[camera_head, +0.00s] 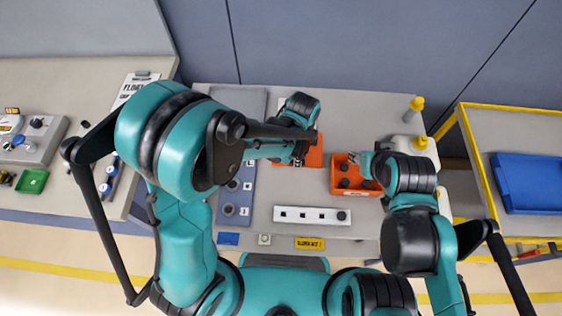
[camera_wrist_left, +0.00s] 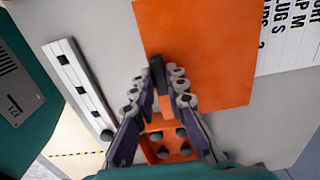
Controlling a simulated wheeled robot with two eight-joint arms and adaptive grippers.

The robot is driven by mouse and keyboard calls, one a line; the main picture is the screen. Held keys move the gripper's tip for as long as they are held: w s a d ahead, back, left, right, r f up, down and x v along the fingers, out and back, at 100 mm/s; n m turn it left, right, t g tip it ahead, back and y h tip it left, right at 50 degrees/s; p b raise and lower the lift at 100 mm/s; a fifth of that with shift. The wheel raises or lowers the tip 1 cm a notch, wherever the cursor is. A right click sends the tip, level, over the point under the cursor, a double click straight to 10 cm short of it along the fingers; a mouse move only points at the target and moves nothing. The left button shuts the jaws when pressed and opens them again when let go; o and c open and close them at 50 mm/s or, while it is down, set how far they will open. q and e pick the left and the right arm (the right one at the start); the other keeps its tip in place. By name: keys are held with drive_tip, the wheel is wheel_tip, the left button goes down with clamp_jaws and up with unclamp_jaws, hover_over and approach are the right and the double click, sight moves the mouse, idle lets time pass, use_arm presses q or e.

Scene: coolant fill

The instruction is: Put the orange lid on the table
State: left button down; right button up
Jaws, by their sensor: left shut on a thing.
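The orange lid (camera_head: 314,152) is a flat plate at the middle of the table (camera_head: 270,205), partly hidden under my left gripper. In the left wrist view the lid (camera_wrist_left: 205,45) fills the upper middle, with a dark upright handle (camera_wrist_left: 157,75) between the fingertips. My left gripper (camera_head: 299,158) is shut on that handle; its fingers also show in the left wrist view (camera_wrist_left: 160,88). I cannot tell whether the lid touches the table. An open orange box (camera_head: 345,190) with dark round things in it stands right of the lid. My right gripper (camera_head: 354,158) is at its far rim; its fingers are too small to read.
A white strip with dark squares (camera_head: 300,215) lies near the front edge. A grey-blue panel with round parts (camera_head: 240,190) is left of the lid. Bare table shows between strip and lid.

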sight(291, 171)
use_arm(q)
drive_tip(key=shift+a+f, duration=0.55)
drive_tip(key=shift+a, duration=0.15)
drive_tip(key=shift+a+f+b, duration=0.1)
drive_tip(key=shift+f+b, duration=0.1)
drive_tip(key=shift+b, duration=0.1)
wheel_tip(291, 171, down, 4)
drive_tip(key=b, duration=0.2)
drive_tip(key=shift+r+b, duration=0.2)
drive_tip(key=shift+b, duration=0.1)
drive_tip(key=shift+w+d+f, duration=0.1)
drive_tip(key=shift+d, duration=0.1)
drive_tip(key=shift+a, duration=0.15)
drive_tip(key=shift+f, duration=0.1)
drive_tip(key=c, duration=1.5)
unclamp_jaws()
drive_tip(key=shift+c, duration=0.2)
use_arm(e)
drive_tip(key=f, duration=0.2)
drive_tip(key=w+f, duration=0.1)
drive_tip(key=shift+d+f, duration=0.2)
drive_tip(key=shift+f, duration=0.15)
use_arm(q)
drive_tip(key=shift+r, duration=0.2)
use_arm(e)
drive_tip(key=shift+r, duration=0.1)
